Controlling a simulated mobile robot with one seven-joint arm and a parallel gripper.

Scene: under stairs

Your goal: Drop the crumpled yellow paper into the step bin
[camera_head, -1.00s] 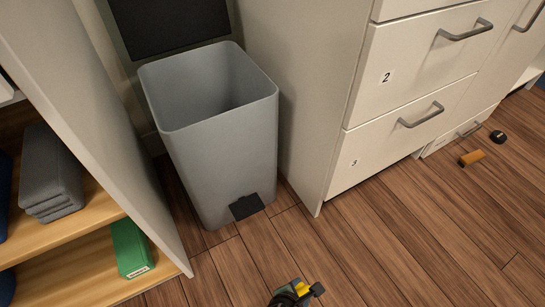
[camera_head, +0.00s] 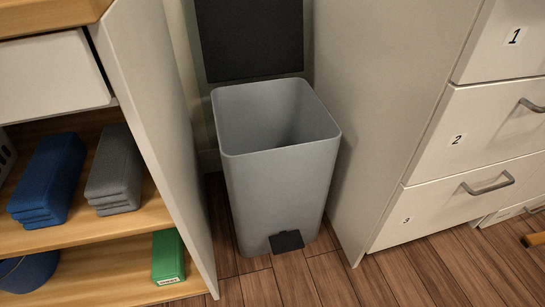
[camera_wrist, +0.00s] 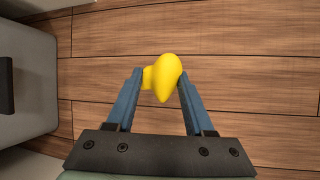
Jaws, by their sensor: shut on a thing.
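The crumpled yellow paper (camera_wrist: 163,77) is a bright yellow lump in the wrist view. My gripper (camera_wrist: 160,84) is shut on it, with a blue finger on each side, held over the wood floor. My gripper does not show in the head view now. The step bin (camera_head: 278,180) is a grey, open-topped bin with its dark lid (camera_head: 250,38) raised behind it and a black pedal (camera_head: 287,241) at its front foot. The visible inside of the bin looks empty; its bottom is hidden. A grey bin-like side also shows at the left of the wrist view.
A shelf unit (camera_head: 165,150) stands left of the bin, holding blue cloths (camera_head: 47,180), grey cloths (camera_head: 115,172) and a green box (camera_head: 168,257). A white numbered drawer cabinet (camera_head: 440,210) stands close on the right. Wood floor (camera_head: 420,270) is clear in front.

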